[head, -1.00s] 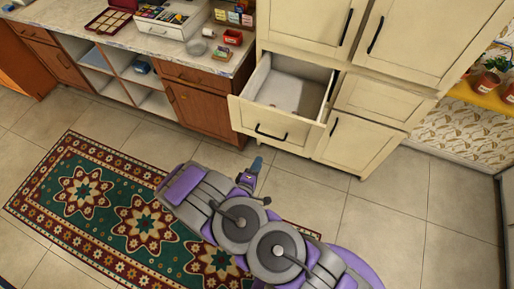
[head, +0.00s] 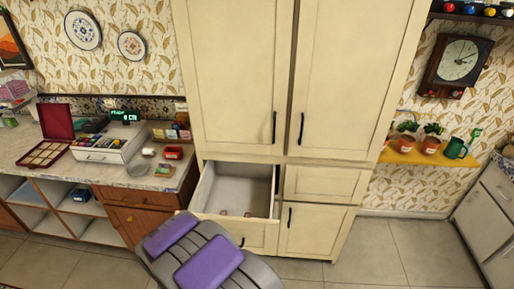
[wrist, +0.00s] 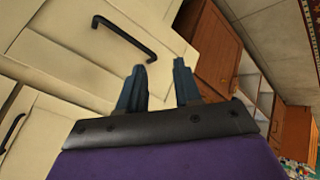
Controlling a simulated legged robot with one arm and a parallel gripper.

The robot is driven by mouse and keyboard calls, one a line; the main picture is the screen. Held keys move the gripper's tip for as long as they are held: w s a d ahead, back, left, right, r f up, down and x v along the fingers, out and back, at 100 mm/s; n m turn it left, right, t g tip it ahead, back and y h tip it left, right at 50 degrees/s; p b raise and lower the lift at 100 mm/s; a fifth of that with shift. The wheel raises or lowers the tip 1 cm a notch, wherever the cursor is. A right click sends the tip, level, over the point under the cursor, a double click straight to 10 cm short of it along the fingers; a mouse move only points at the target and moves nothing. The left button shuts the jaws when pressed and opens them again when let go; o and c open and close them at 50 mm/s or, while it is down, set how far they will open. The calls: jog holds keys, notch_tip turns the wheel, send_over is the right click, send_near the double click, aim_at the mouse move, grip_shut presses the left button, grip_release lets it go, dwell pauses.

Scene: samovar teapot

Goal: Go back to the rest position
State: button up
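My gripper (wrist: 160,85) shows in the wrist view with its two dark blue fingers apart and nothing between them. Beyond it are a cream cabinet front with a black handle (wrist: 124,37) and a brown wooden cabinet. In the head view my purple and grey arm rises at the bottom centre, and the gripper itself is out of that view. The open drawer (head: 207,190) of the tall cream cabinet (head: 236,75) is pulled out behind my arm. A few small brownish items lie on the drawer's floor.
Left of the cabinet stands a counter (head: 45,148) with a cash drawer box (head: 110,147), a red box (head: 172,153) and other small items. A yellow shelf (head: 405,155) with potted plants is at right. The tiled floor (head: 385,255) at right is clear.

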jog(key=s+d+r+m+g+y+b, duration=0.1)
jog(key=s+d+r+m+g, duration=0.15)
jog(key=d+r, duration=0.45)
jog(key=s+d+r+m+g+y+b, duration=0.1)
jog(key=s+d+r+m+g+y, duration=0.2)
jog(key=r, duration=0.8)
jog(key=s+d+r+m+g+h, duration=0.2)
jog(key=s+d+r, duration=0.3)
jog(key=s+d, duration=0.5)
jog(key=s+d+r+m+g+h, duration=0.1)
jog(key=s+d+r, duration=0.4)
jog(key=s+d, duration=0.5)
jog(key=s+g+h+b, duration=0.1)
jog(key=s, duration=0.3)
jog(key=shift+d+m, duration=0.15)
jog(key=shift+m, duration=0.2)
